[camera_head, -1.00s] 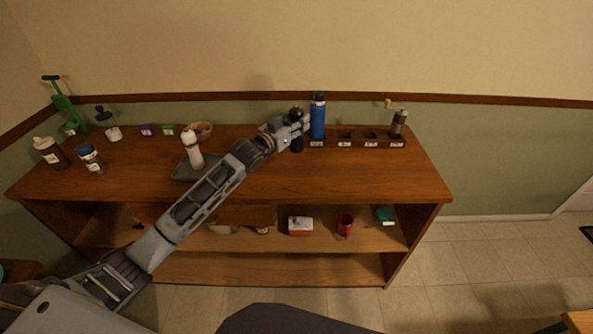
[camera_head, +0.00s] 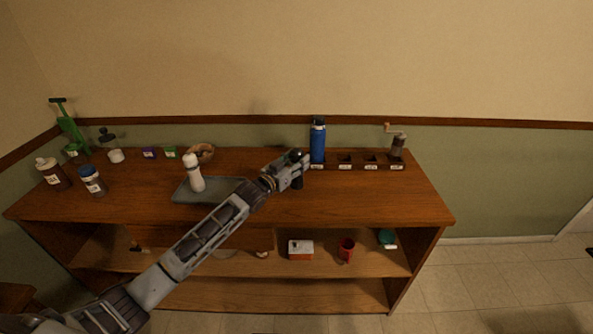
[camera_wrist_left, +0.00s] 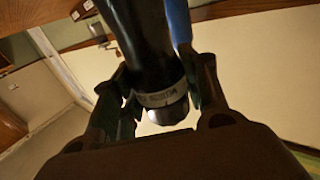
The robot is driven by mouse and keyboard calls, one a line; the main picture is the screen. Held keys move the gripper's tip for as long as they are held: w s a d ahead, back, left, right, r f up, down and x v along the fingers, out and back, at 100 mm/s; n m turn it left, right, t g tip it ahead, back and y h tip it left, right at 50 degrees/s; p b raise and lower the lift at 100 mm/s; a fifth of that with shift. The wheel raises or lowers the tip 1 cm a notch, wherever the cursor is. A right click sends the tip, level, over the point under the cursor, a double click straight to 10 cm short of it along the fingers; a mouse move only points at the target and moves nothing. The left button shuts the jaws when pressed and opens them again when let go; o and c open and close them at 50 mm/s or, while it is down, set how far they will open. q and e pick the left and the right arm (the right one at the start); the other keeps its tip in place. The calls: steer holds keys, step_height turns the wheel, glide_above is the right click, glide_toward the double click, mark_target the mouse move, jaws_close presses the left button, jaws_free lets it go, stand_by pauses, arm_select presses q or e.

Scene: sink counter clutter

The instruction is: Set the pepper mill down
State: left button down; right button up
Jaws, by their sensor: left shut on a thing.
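The pepper mill, a dark, nearly black cylinder, is in my left gripper (camera_head: 300,167). In the head view its lower end (camera_head: 298,184) shows below the fingers, over the counter; I cannot tell whether it touches the wood. In the left wrist view the black body of the mill (camera_wrist_left: 140,35) runs between the two fingers, with a lettered grey band and a pale end. My left gripper is shut on it. My right gripper is not in view.
A grey tray (camera_head: 225,187) with a white shaker (camera_head: 194,175) lies left of the gripper. A hand grinder (camera_head: 397,145) stands at the rack's right end. Jars (camera_head: 92,182) are at the far left. The wooden counter (camera_head: 360,200) is clear in front of the rack.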

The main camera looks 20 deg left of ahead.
arm_select(q)
steer(key=shift+f, duration=1.8)
steer(key=shift+f, duration=0.15)
steer(key=c, duration=0.8)
jaws_free()
steer(key=shift+o, duration=0.2)
steer(key=v, duration=1.2)
